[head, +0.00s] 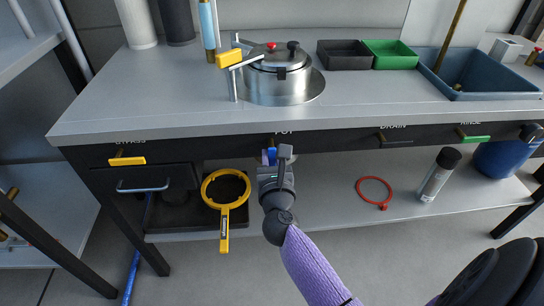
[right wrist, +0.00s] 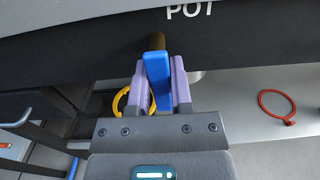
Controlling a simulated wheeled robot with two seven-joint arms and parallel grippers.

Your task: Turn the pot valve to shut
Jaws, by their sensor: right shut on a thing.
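The pot valve's blue handle (right wrist: 157,75) sits under the "POT" label on the bench's dark front panel. In the right wrist view it stands between the two purple fingers of my right gripper (right wrist: 160,85), which is shut on it. The handle points out toward the wrist camera from a brass stem (right wrist: 157,43). In the head view my right gripper (head: 272,158) is at the panel below the pot, and the blue handle (head: 270,153) is mostly hidden by it. The steel pot (head: 280,85) stands on the bench above. My left gripper does not show.
The panel also carries a yellow bypass handle (head: 127,161), a dark drain handle (head: 396,142) and a green rinse handle (head: 474,137). A red ring (head: 374,191) and a canister (head: 438,175) are on the lower shelf.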

